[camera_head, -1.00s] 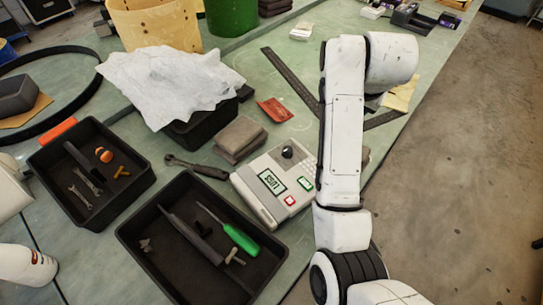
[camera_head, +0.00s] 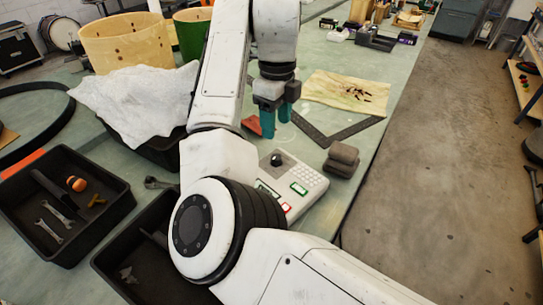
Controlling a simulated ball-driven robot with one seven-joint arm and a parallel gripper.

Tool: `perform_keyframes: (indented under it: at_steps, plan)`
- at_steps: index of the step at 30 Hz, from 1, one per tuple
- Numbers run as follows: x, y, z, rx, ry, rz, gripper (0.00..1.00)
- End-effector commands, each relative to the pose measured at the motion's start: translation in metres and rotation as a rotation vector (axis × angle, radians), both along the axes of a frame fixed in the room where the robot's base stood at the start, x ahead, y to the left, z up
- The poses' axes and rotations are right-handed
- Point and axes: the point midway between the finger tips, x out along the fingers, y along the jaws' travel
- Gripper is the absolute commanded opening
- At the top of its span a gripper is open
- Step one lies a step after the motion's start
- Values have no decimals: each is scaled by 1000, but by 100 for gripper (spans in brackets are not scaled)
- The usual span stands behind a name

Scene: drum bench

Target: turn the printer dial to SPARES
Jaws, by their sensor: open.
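The printer (camera_head: 313,177) is a pale box on the green bench, with a black dial (camera_head: 277,159) on its top near the back left corner. A green button and a red button show on its front part. My arm hides its left side and most of its display, so the display text and the dial's setting cannot be read. My gripper (camera_head: 276,128) hangs above the bench just behind the printer, teal fingers pointing down, open and empty. It appears apart from the dial.
A dark grey block stack (camera_head: 342,159) stands close to the printer's right. A black angle square (camera_head: 335,134) and a stained cloth (camera_head: 346,92) lie behind. Black tool trays (camera_head: 122,205) and a crumpled white cloth (camera_head: 135,100) are at left.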

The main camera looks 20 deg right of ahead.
Motion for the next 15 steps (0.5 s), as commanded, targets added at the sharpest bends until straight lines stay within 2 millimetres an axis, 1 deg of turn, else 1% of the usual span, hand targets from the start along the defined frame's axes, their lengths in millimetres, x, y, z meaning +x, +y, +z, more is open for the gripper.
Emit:
perform_keyframes:
  at_steps: [9, 15]
  plan:
    - [-1, 0, -54, -2, 2, 4, 56]
    - [-1, 0, -85, -1, 1, 4, 56]
